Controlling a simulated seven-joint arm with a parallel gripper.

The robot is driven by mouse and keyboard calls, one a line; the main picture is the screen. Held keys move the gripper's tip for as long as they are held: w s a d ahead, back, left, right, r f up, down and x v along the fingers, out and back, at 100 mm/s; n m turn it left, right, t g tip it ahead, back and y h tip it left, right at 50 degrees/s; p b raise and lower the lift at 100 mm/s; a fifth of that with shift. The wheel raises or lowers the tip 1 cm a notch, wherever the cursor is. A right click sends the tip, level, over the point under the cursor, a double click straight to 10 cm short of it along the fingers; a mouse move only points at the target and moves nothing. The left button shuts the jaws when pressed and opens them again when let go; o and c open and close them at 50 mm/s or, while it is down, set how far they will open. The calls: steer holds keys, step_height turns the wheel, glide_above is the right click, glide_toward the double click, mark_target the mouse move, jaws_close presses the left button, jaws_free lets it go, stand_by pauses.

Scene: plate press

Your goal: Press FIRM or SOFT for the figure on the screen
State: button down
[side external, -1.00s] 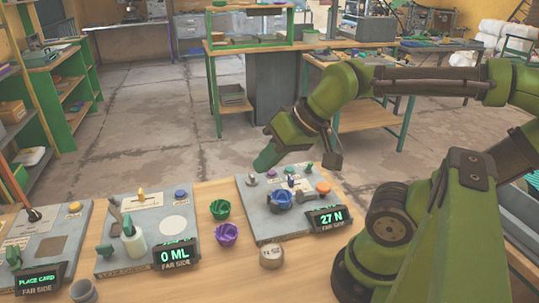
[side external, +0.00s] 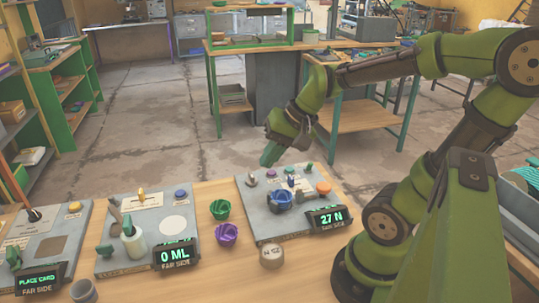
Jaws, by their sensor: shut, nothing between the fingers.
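A small black screen (side external: 326,218) at the near right of the grey press panel (side external: 268,231) reads "27 N", with "FAR SIDE" below it. A blue bowl-shaped piece (side external: 278,199) sits on the panel. An orange button (side external: 323,187), a small purple part (side external: 272,171) and a green part (side external: 309,167) stand near its far edge. I cannot read which are FIRM and SOFT. My gripper (side external: 270,160) is shut and empty, pointing down at the panel's far edge; whether it touches anything is unclear.
A green bowl (side external: 220,209), a purple bowl (side external: 227,234) and a round tan piece (side external: 271,256) lie beside the panel. To the left stand a panel with a "0 ML" screen (side external: 175,255) and another with a "PLACE CARD" screen (side external: 38,279). A grey cup (side external: 83,291) is at the front edge.

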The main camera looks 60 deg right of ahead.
steer(key=w+d+f+m+t, duration=0.1)
steer(key=w+d+f+m, duration=0.15)
steer(key=d+m, duration=0.35)
steer(key=w+d+f+m, duration=0.1)
steer(key=d+f+m, duration=0.2)
steer(key=d+m, duration=0.35)
steer(key=m+t+h, duration=0.2)
steer(key=m, duration=0.3)
glide_above(292, 170)
steer(key=shift+d+f, duration=0.1)
steer(key=shift+f, duration=0.3)
steer(key=shift+f, duration=4.45)
steer(key=shift+f, duration=0.15)
steer(key=shift+f, duration=0.25)
